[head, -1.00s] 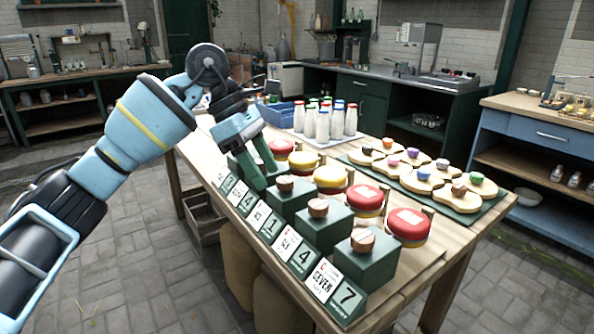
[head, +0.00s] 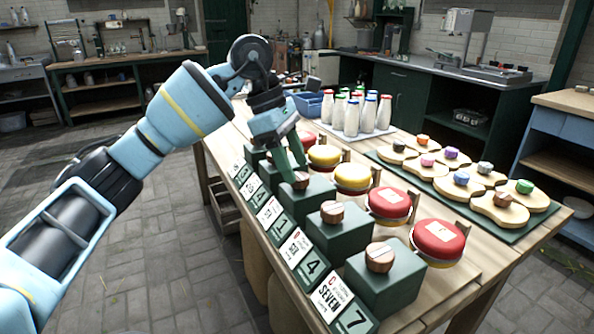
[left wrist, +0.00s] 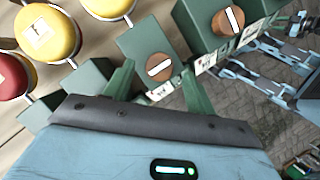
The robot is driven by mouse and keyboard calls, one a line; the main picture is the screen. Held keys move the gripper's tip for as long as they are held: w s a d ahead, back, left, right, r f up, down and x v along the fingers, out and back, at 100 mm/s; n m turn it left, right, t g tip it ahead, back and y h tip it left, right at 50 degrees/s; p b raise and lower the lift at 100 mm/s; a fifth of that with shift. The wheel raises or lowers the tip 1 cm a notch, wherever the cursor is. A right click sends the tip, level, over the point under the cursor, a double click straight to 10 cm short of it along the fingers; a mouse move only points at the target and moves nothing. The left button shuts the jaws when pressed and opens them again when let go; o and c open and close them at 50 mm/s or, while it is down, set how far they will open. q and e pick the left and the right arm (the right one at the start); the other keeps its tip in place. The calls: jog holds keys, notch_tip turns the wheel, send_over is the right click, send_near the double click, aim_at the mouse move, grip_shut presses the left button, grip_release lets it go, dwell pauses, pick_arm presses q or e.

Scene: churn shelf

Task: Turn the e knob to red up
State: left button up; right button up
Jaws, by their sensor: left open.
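A row of green boxes carries brown round wooden knobs, each with a disc behind it. My left gripper (head: 292,170) is open, fingers down, at the third knob from the front (head: 301,182). In the left wrist view this knob (left wrist: 159,67) shows beyond and between the spread fingers; whether they touch it I cannot tell. Nearer knobs (head: 332,212) (head: 380,257) stand free. Behind them are two yellow-topped discs (head: 352,178) (head: 324,156) and two red-topped discs (head: 390,203) (head: 438,240). I cannot read which knob is e. The farther knobs are partly hidden by my gripper.
Label cards (head: 330,296) line the boxes' front. Milk bottles (head: 352,115) and a blue crate (head: 308,104) stand at the back of the table. A green board (head: 545,222) with wooden pieces and coloured knobs lies to the right. Room above the table's right side is clear.

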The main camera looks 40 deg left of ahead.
pick_arm(q)
jog(key=shift+x, duration=1.05)
pick_arm(e)
jog(key=shift+w, duration=0.35)
pick_arm(q)
jog(key=shift+r, duration=0.1)
jog(key=c, duration=1)
pick_arm(e)
jog(key=shift+s+d+f, duration=0.1)
jog(key=shift+s, duration=0.2)
